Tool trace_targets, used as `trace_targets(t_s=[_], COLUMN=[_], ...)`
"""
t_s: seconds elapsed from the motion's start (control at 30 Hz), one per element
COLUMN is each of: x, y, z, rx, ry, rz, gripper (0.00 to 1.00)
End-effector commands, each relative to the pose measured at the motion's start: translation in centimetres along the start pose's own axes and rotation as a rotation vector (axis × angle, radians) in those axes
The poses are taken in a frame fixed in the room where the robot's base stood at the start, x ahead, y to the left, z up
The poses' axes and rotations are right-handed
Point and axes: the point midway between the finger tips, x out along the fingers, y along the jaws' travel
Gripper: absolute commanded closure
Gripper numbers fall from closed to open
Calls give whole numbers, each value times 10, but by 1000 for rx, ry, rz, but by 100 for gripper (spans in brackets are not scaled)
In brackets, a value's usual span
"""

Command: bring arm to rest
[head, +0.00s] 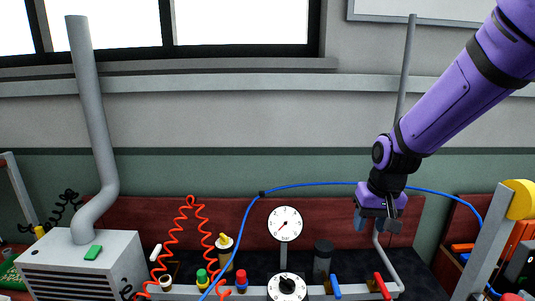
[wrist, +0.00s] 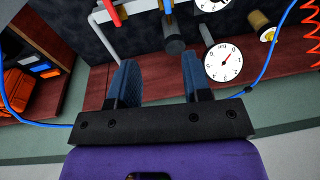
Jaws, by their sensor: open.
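My purple arm reaches in from the upper right in the head view. My gripper (head: 377,226) hangs at its end, pointing down, in front of the dark red backboard and above the right part of the bench. In the wrist view my gripper (wrist: 158,80) shows two blue ribbed fingers standing apart, with nothing between them. Its fingertips touch nothing that I can see.
A white dial gauge (head: 285,223) stands left of my gripper. A blue hose (head: 310,184) runs behind it. A grey pipe (head: 388,265) and red and blue valve handles are below. A grey vented box (head: 110,255) stands left. An orange bin (head: 512,245) is right.

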Motion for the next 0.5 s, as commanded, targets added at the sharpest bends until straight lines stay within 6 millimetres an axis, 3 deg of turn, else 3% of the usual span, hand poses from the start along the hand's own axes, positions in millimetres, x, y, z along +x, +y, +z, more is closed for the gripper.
trace_targets(t_s=[0.03, 0.2, 0.5], x=[-17, -61, -126], y=[3, 13, 30], z=[5, 27, 77], rx=[-1, -8, -20], ry=[22, 71, 162], rz=[-6, -14, -7], gripper=[55, 55, 55])
